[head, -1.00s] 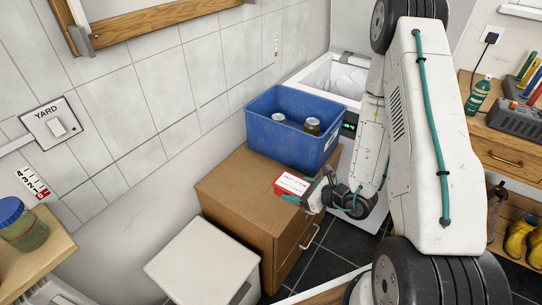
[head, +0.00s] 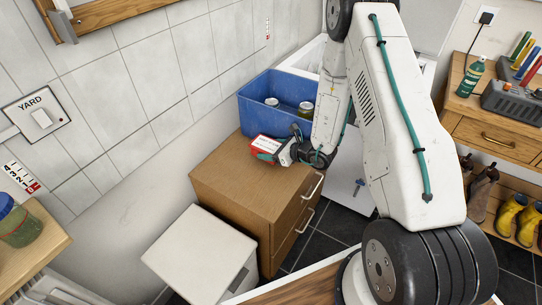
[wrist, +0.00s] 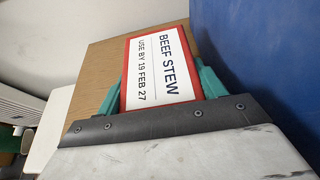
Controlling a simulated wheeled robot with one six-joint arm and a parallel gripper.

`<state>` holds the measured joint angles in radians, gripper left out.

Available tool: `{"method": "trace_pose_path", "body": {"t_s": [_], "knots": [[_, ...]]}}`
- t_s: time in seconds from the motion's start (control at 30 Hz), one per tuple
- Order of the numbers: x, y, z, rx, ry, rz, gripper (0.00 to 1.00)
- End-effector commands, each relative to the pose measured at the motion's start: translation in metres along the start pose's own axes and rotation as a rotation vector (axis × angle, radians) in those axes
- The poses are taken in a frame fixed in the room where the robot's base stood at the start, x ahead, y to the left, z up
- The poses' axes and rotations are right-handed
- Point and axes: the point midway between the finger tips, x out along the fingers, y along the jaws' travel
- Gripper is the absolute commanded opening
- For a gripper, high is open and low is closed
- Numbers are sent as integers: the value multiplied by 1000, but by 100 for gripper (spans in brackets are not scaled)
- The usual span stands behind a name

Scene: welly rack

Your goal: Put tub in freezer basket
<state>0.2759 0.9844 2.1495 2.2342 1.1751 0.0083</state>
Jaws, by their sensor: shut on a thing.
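The tub (head: 276,147) is red with a white label. In the wrist view the tub (wrist: 161,68) reads "BEEF STEW, USE BY 19 FEB 27". My gripper (head: 270,153) is shut on it, with teal fingers on both sides; the fingers also show in the wrist view (wrist: 160,85). The tub is over the wooden cabinet, in front of the blue crate; I cannot tell if it touches the cabinet. The white chest freezer (head: 311,53) stands open behind the crate, mostly hidden by my arm. I cannot see its basket.
The blue crate (head: 262,122) holds jars and stands on the wooden cabinet (head: 235,190), between tub and freezer. In the wrist view the crate wall (wrist: 250,60) is close on the right. A white box (head: 198,253) stands at the front. A workbench (head: 490,135) is at the right.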

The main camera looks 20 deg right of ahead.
Motion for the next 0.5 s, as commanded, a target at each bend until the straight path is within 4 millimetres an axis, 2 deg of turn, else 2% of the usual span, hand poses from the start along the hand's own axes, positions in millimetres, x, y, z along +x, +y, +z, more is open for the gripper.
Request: {"method": "trace_pose_path", "body": {"t_s": [0.23, 0.5], "knots": [[11, 0, -29, 1, 1, -1, 33], [12, 0, -31, 0, -1, -1, 33]]}}
